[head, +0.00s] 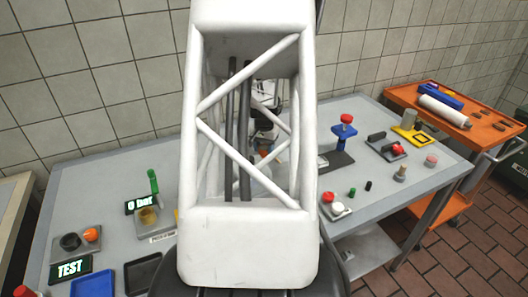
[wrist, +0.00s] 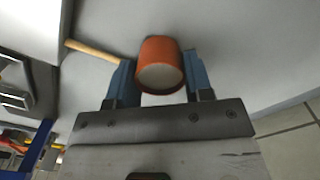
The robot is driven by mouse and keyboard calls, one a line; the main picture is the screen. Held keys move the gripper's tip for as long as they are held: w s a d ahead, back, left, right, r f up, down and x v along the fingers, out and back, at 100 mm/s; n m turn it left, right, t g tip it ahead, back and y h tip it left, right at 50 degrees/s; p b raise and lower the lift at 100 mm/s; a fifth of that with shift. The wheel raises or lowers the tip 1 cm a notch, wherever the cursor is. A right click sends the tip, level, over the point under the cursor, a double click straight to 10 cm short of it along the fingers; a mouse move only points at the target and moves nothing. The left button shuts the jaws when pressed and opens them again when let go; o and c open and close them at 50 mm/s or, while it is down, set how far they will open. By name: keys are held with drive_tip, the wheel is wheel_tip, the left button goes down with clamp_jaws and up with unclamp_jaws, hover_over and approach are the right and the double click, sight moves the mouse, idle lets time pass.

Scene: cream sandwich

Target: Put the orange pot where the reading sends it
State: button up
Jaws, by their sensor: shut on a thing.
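The orange pot (wrist: 158,58) with a pale round end is held between the blue fingers of my gripper (wrist: 160,80) in the wrist view. In the head view my arm hides most of the gripper. A small orange patch shows through the arm's frame, and I cannot tell if it is the pot. A display (head: 140,204) at the left of the table seems to read "0 bar". It is beside a stand with a brass-coloured cup (head: 148,216) and a green handle (head: 153,181).
A blue tray (head: 92,284) and a black tray (head: 143,273) lie at the front left. A grey block (head: 76,243) carries a dark ring and an orange ball. Blue-and-red apparatus (head: 345,130) and several small parts stand on the right. An orange cart (head: 455,105) is beyond.

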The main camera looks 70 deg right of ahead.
drive_tip(key=shift+c, duration=0.4)
drive_tip(key=shift+r, duration=0.15)
drive_tip(key=shift+r, duration=4.85)
drive_tip(key=shift+w, duration=0.1)
